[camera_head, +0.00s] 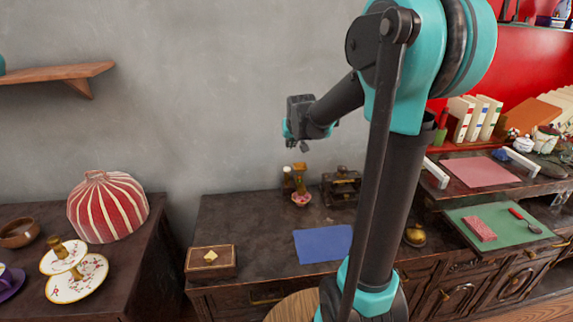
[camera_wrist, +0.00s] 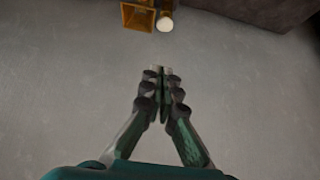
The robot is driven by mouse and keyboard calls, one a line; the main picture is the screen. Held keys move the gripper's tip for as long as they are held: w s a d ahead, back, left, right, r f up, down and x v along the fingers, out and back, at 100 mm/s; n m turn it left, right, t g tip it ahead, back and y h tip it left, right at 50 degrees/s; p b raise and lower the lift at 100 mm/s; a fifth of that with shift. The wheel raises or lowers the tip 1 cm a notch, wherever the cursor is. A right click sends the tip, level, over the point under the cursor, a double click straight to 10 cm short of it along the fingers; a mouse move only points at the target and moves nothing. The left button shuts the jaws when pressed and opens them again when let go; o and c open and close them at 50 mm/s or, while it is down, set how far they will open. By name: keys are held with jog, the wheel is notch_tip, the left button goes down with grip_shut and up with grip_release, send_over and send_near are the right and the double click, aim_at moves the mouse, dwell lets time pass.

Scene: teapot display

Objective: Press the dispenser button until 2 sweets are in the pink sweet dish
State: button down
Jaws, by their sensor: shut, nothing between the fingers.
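The brass-coloured dispenser (camera_head: 300,178) stands at the back of the dark wooden cabinet, near the grey wall. The pink sweet dish (camera_head: 301,200) sits at its foot; its contents are too small to make out. My gripper (camera_head: 298,143) is in the air above the dispenser, apart from it. In the wrist view my gripper (camera_wrist: 160,74) is shut with nothing between the fingertips. An open-topped brass-coloured part (camera_wrist: 138,16), seemingly the dispenser, shows at the top edge there, beside a pale round top (camera_wrist: 165,24). I cannot tell whether that is the button.
A small bottle (camera_head: 288,181) stands left of the dispenser and a dark ornate object (camera_head: 341,187) right of it. A blue cloth (camera_head: 323,244) and a wooden box (camera_head: 211,262) lie nearer the front. The cabinet top between them is clear. My arm hides part of the right side.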

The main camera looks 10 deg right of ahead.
send_over(287, 169)
jog(key=f, duration=0.7)
jog(key=shift+s+d+f, duration=0.15)
jog(key=shift+s, duration=0.25)
notch_tip(287, 169, down, 3)
jog(key=shift+f, duration=0.75)
jog(key=shift+f, duration=0.95)
jog(key=shift+s, duration=0.1)
